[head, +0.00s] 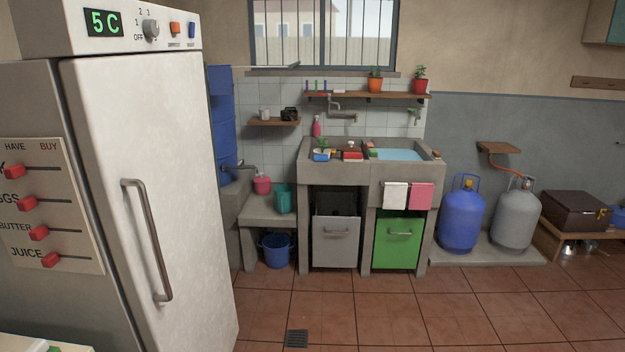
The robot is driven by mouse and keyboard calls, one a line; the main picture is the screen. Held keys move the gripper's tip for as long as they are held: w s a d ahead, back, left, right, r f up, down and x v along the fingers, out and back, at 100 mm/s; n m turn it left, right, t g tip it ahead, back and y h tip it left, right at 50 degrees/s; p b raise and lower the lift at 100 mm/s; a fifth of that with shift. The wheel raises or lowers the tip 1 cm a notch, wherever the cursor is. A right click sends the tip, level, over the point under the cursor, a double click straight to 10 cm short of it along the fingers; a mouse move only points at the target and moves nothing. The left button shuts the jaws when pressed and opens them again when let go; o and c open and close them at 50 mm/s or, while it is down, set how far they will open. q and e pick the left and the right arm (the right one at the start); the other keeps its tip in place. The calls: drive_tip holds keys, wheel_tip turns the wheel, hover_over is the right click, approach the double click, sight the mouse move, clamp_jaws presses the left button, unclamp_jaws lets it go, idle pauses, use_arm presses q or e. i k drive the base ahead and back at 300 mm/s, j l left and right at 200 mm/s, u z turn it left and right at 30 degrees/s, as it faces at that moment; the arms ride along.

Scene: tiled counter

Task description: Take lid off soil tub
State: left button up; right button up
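I cannot pick out a soil tub or its lid for certain in the head view. Neither of my grippers shows in the view.
A tall white fridge (150,190) fills the left side. Under the counter are a grey bin (336,242) and a green bin (398,243). A blue gas cylinder (461,215) and a grey one (514,218) stand right. The tiled floor (430,310) ahead is clear.

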sight(350, 147)
drive_tip(key=i, duration=1)
drive_tip(key=i+j+z, duration=0.1)
drive_tip(key=i, duration=0.95)
drive_tip(key=i+l, duration=0.2)
drive_tip(key=i, duration=0.35)
drive_tip(key=i+l, duration=0.25)
drive_tip(key=i, duration=0.25)
